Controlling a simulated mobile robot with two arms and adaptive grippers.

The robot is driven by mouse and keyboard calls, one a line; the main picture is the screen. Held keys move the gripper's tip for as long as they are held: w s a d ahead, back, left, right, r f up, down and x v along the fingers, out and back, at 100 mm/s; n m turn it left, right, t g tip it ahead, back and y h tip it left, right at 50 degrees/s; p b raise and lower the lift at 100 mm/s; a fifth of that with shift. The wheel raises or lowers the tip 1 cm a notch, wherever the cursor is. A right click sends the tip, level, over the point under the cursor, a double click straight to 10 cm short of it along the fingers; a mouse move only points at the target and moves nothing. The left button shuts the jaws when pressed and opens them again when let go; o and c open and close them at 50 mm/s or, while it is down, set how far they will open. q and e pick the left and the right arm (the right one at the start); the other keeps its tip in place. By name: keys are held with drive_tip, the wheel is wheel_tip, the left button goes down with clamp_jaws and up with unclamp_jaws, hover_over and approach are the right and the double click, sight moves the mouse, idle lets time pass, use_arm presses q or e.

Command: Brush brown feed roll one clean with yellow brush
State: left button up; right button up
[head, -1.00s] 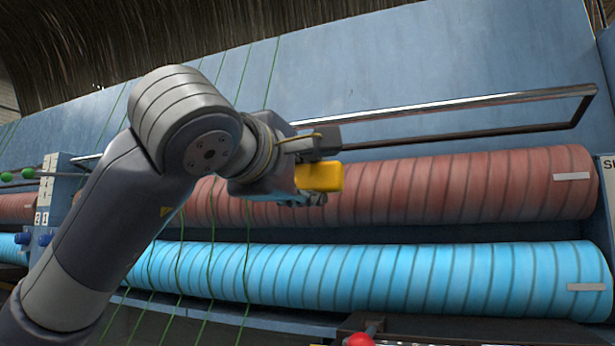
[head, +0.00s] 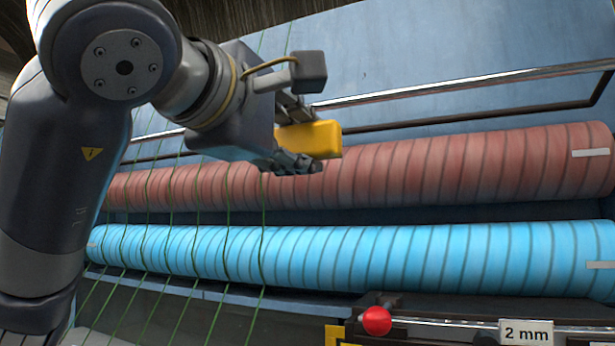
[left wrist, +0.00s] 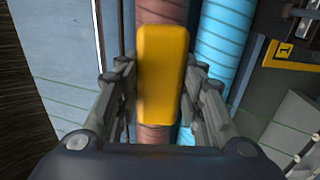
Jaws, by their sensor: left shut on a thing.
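The brown feed roll (head: 430,165) is a long reddish-brown cylinder with dark spiral lines, running across the machine in the head view. It also shows in the left wrist view (left wrist: 160,12), passing behind the brush. The yellow brush (head: 318,138) is a block held in my left gripper (head: 300,150), in front of the roll in the head view. In the left wrist view the brush (left wrist: 163,70) sits between the two fingers of the gripper (left wrist: 160,95). Its bristles are hidden, and I cannot tell whether it touches the roll. My right gripper is not in view.
A light blue roll (head: 400,258) lies parallel below the brown one. A metal rail (head: 440,92) runs above the brown roll. Green strands (head: 197,230) hang across both rolls at the left. A red knob (head: 377,321) and a "2 mm" label (head: 526,333) are at the lower right.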

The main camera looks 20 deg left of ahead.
use_arm(q)
drive_tip(key=s+b, duration=0.1)
drive_tip(key=s, duration=1.3)
drive_tip(key=shift+a, duration=0.25)
drive_tip(key=shift+w, duration=0.1)
